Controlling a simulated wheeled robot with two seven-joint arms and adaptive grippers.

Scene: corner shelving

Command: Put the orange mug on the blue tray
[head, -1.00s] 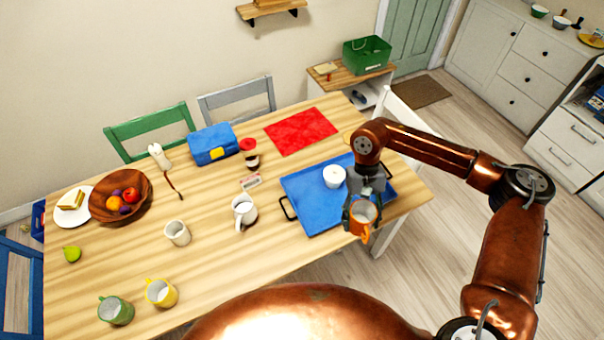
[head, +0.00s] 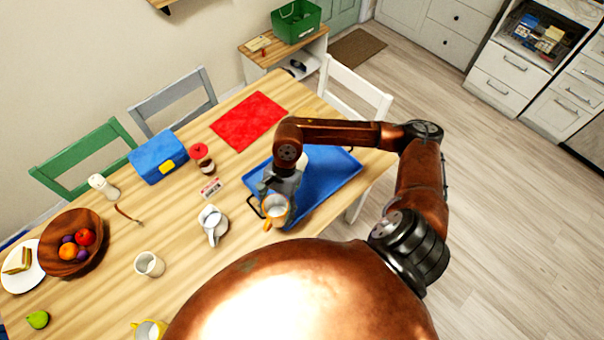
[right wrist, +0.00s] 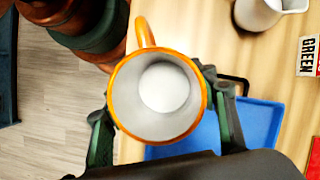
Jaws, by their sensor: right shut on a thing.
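The orange mug (head: 275,209) is held in my right gripper (head: 277,195), near the left front corner of the blue tray (head: 335,178). In the right wrist view the mug (right wrist: 157,95) sits upright between the two dark fingers of the gripper (right wrist: 163,112), its handle at the top. The tray (right wrist: 262,122) shows below and to the right of the mug in that view. A white cup (head: 302,161) on the tray is mostly hidden behind my right arm. The mug's height above the surface is hard to tell. My left gripper is not in view.
A white jug (head: 212,224) stands left of the tray, with a small label card (head: 211,188) and a red-lidded jar (head: 202,158) behind it. A red mat (head: 248,121) lies behind the tray. A white cup (head: 149,264) stands farther left.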

